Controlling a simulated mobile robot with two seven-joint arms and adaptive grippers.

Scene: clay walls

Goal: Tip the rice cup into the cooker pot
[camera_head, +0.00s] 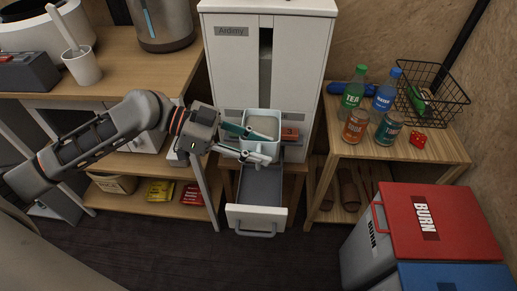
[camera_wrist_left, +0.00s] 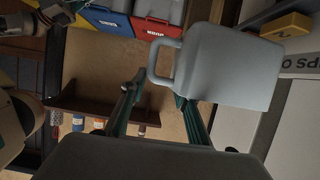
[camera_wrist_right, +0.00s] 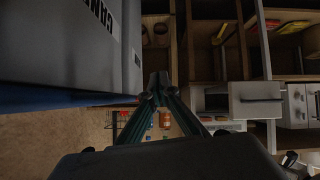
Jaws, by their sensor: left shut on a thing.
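The rice cup (camera_head: 263,124) is a pale square-mouthed cup with pale contents, held above an open drawer in front of the white cabinet. My left gripper (camera_head: 246,143) is shut on it on its left side. In the left wrist view the cup (camera_wrist_left: 228,72) fills the upper right and its handle shows between the finger tips. A round white appliance with a dark opening, apparently the cooker pot (camera_head: 40,30), stands at the top left, cut by the picture edge. My right gripper (camera_wrist_right: 157,84) is shut and empty in its wrist view; it is not in the head view.
The open drawer (camera_head: 258,190) juts out below the cup. A kettle (camera_head: 162,22) and a white holder with a paddle (camera_head: 82,66) stand on the left counter. Bottles, cans and a wire basket (camera_head: 432,90) fill the right table. Lidded bins (camera_head: 440,225) stand at lower right.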

